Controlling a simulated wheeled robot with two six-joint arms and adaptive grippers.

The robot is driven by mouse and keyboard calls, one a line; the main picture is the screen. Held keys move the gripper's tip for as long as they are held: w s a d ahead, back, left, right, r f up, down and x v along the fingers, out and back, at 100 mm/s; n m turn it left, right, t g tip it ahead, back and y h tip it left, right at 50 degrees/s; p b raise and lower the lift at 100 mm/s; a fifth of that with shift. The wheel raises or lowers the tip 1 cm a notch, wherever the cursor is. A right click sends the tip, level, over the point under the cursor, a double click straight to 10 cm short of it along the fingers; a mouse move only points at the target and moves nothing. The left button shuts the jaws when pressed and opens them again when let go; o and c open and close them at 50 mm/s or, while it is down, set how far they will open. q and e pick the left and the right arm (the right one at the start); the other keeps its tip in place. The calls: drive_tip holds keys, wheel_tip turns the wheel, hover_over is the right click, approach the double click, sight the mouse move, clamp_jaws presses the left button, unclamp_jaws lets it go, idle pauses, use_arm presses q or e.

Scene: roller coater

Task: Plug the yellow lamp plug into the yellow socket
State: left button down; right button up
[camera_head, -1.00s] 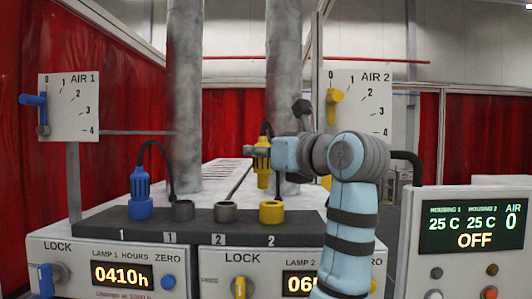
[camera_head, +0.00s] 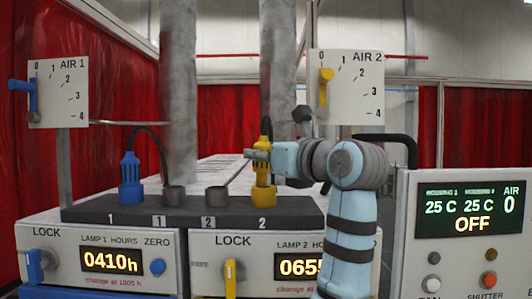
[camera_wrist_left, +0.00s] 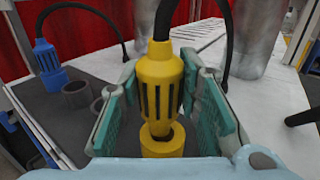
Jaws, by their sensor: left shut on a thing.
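The yellow lamp plug (camera_head: 263,172) is upright, with a black cable rising from its top. My left gripper (camera_head: 262,155) is shut on it; the left wrist view shows the plug (camera_wrist_left: 160,85) between the two green finger pads. The yellow socket (camera_head: 263,196) is right under the plug, on the dark shelf. In the left wrist view, the plug's narrow lower end meets the opening of the yellow socket (camera_wrist_left: 163,143). How deep it sits is hidden. My right gripper is out of view.
A blue plug (camera_head: 131,178) stands upright at the left of the dark shelf (camera_head: 185,219). Two grey sockets (camera_head: 174,196) (camera_head: 216,197) stand between blue and yellow. Vertical pipes (camera_head: 178,100) rise behind. A control panel (camera_head: 470,265) is at the right.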

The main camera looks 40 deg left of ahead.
sight(261, 166)
use_arm(q)
drive_tip(key=shift+d+f+b, duration=0.15)
drive_tip(key=shift+f+b, duration=0.25)
drive_tip(key=shift+f, duration=0.7)
drive_tip(key=c, duration=1.4)
unclamp_jaws()
drive_tip(key=o, duration=0.3)
drive_tip(key=shift+w+a+f, duration=0.1)
drive_tip(key=shift+w+a, duration=0.15)
drive_tip(key=shift+a, duration=0.25)
drive_tip(key=shift+w+a+f, duration=0.1)
drive_tip(key=shift+w+a, duration=0.1)
drive_tip(key=shift+a, duration=0.2)
drive_tip(key=shift+s+d+r, duration=0.15)
drive_tip(key=shift+d+r, duration=0.2)
drive_tip(key=shift+r, duration=0.05)
drive_tip(key=r, duration=0.8)
drive_tip(key=shift+a+r, duration=0.3)
drive_tip(key=shift+a, duration=0.1)
drive_tip(key=shift+d+r, duration=0.1)
drive_tip(key=shift+r, duration=0.25)
